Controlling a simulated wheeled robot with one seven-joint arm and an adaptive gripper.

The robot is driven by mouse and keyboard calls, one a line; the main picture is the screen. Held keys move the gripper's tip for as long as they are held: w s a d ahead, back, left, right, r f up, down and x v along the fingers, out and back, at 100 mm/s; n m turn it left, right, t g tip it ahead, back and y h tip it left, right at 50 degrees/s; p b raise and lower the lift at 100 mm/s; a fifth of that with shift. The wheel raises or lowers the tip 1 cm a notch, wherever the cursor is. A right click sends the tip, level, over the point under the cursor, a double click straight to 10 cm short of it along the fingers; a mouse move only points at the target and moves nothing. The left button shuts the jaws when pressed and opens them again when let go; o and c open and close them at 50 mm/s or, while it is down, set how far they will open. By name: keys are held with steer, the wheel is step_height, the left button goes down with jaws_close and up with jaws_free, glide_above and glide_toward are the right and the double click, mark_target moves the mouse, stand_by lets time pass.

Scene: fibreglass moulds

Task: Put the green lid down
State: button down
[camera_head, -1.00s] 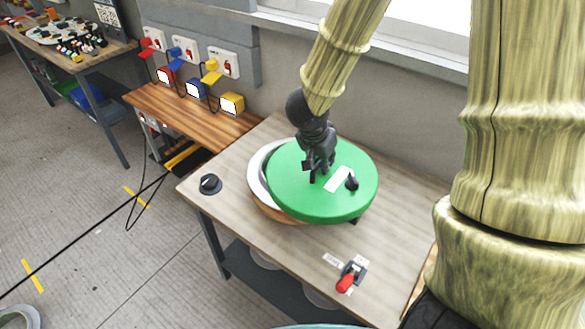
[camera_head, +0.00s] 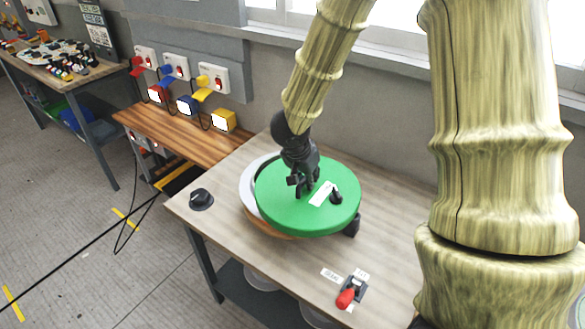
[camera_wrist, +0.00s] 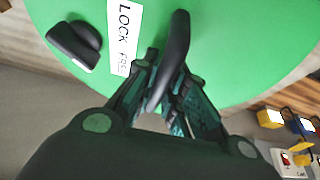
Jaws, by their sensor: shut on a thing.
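The green lid (camera_head: 290,212) is a round disc with a white label and a dark knob (camera_head: 336,196) on top. In the head view it lies over a round mould (camera_head: 248,192) with a pale rim and brown side, set off to the right so the rim shows at its left. My gripper (camera_head: 304,190) is above the lid's middle. In the wrist view the fingers (camera_wrist: 167,95) are closed around a dark upright handle (camera_wrist: 174,50) on the lid (camera_wrist: 230,40), beside the label "LOCK" (camera_wrist: 123,35). Whether the lid touches the mould is hard to tell.
The wooden-topped table (camera_head: 205,228) has a black dial (camera_head: 201,199) at left and a red-handled switch (camera_head: 348,292) at front right. A lower shelf with red, blue and yellow boxes (camera_head: 188,104) stands along the wall.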

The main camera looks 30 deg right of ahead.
steer(key=w+p, duration=0.1)
steer(key=w, duration=0.2)
steer(key=w+d+p, duration=0.1)
steer(key=w, duration=0.3)
steer(key=w+d+p, duration=0.1)
steer(key=w, duration=0.3)
steer(key=shift+d+f, duration=0.15)
steer(key=shift+f, duration=0.25)
steer(key=shift+w+f, duration=0.1)
steer(key=shift+f+p, duration=0.55)
steer(key=shift+f, duration=1.15)
steer(key=c, duration=1.5)
jaws_free()
steer(key=shift+b+v, duration=0.75)
steer(key=shift+v, duration=5.25)
